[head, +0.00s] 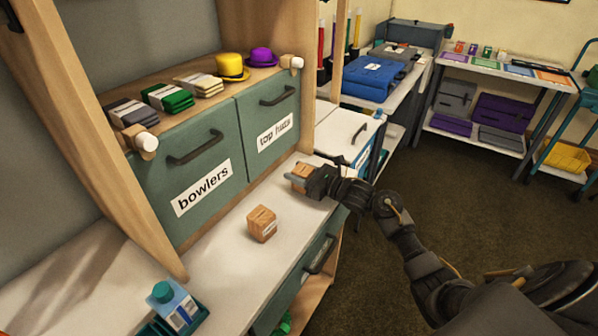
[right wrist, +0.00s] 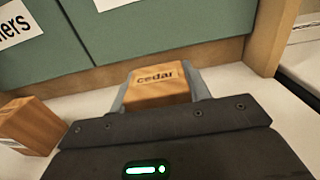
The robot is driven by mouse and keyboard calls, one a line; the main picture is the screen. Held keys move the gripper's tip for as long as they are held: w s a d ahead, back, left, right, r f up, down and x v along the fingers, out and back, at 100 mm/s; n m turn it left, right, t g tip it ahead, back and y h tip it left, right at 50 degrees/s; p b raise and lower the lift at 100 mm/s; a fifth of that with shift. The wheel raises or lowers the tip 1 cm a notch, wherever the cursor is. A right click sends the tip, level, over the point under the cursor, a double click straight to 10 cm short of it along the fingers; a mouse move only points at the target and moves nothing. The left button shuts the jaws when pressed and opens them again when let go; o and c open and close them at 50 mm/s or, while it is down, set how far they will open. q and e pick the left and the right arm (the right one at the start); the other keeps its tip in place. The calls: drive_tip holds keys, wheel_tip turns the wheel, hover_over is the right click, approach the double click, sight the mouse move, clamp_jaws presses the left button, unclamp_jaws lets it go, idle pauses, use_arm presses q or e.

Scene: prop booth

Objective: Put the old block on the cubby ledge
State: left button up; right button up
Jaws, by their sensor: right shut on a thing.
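My right gripper (head: 308,177) is shut on a wooden block (head: 299,171) at the right end of the white counter, in front of the "top hats" door. In the right wrist view the gripper (right wrist: 162,88) has its fingers on both sides of this block (right wrist: 163,86), which reads "cedar". Whether it touches the counter I cannot tell. A second wooden block (head: 262,223) stands free on the counter to the left; it also shows at the left of the right wrist view (right wrist: 28,124). Which block is old is not readable. My left gripper is not in view.
A ledge (head: 188,122) above the green doors holds folded cloths, a yellow hat (head: 231,68) and a purple hat (head: 262,57). A teal-capped carton (head: 176,301) is at the counter's near left. The counter between carton and free block is clear.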

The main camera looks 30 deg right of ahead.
drive_tip(key=shift+f, duration=0.15)
drive_tip(key=o, duration=1)
drive_tip(key=shift+r, duration=0.25)
drive_tip(key=b+v, duration=0.1)
drive_tip(key=v, duration=0.4)
drive_tip(key=b+v, duration=0.1)
drive_tip(key=v, duration=0.4)
drive_tip(key=shift+s+d+f, duration=0.15)
drive_tip(key=shift+s+f, duration=0.05)
drive_tip(key=shift+f, duration=0.05)
drive_tip(key=shift+s+d+r, duration=0.1)
drive_tip(key=shift+s+d, duration=0.25)
drive_tip(key=shift+s, duration=0.2)
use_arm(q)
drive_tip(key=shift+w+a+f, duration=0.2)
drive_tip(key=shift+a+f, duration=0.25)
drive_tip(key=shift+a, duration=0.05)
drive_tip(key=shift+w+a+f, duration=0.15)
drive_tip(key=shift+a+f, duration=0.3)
use_arm(e)
drive_tip(key=shift+s, duration=0.1)
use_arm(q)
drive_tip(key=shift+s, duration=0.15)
